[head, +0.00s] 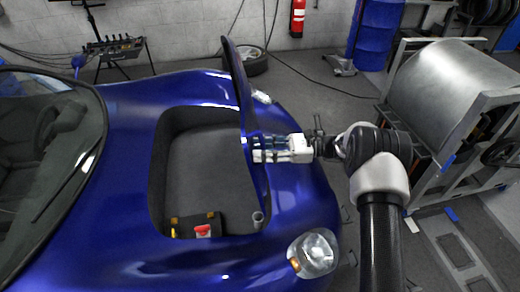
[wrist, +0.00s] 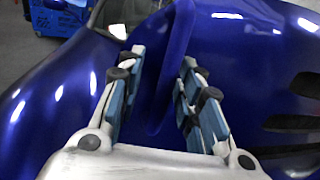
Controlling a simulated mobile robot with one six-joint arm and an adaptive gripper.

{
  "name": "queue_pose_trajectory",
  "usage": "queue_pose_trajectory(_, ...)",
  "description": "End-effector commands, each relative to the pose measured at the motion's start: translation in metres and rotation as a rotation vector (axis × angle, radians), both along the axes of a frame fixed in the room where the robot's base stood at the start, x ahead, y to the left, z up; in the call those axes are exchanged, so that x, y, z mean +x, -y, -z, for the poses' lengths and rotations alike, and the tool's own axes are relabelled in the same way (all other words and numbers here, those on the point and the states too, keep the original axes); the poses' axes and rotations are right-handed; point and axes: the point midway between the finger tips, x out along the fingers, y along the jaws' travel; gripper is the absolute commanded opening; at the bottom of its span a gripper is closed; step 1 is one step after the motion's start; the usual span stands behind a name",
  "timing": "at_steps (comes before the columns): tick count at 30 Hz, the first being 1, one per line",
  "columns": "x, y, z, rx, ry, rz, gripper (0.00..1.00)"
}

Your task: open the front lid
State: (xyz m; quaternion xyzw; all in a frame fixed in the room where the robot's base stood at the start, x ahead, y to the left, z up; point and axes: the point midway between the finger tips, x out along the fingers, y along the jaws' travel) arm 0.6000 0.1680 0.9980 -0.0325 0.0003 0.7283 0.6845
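The blue car's front lid (head: 238,85) stands raised, nearly upright and almost edge-on in the head view, along the right side of the dark front compartment (head: 205,165). My gripper (head: 250,148) reaches in from the right, its fingertips at the lower part of the lid. In the wrist view the lid (wrist: 178,45) rises ahead, and its edge runs down between the two fingers of my gripper (wrist: 158,75). The fingers are spread, with gaps visible on both sides. I cannot tell whether either finger touches the lid.
A red-topped part (head: 203,231) lies in the compartment's near end. The headlight (head: 314,253) is at the near right. A large metal roller (head: 450,85) in a frame stands right of my arm. A tyre (head: 252,61) and a blue barrel (head: 376,30) are behind.

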Motion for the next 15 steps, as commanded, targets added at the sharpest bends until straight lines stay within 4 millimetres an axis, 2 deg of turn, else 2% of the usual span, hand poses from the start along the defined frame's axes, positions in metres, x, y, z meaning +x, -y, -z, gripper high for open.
queue_pose_trajectory(9, 0.004, 0.067, -0.003, 0.0, 0.0, 0.004, 0.33)
queue_pose_trajectory(15, 0.005, 0.099, -0.004, 0.001, -0.001, 0.0, 0.33)
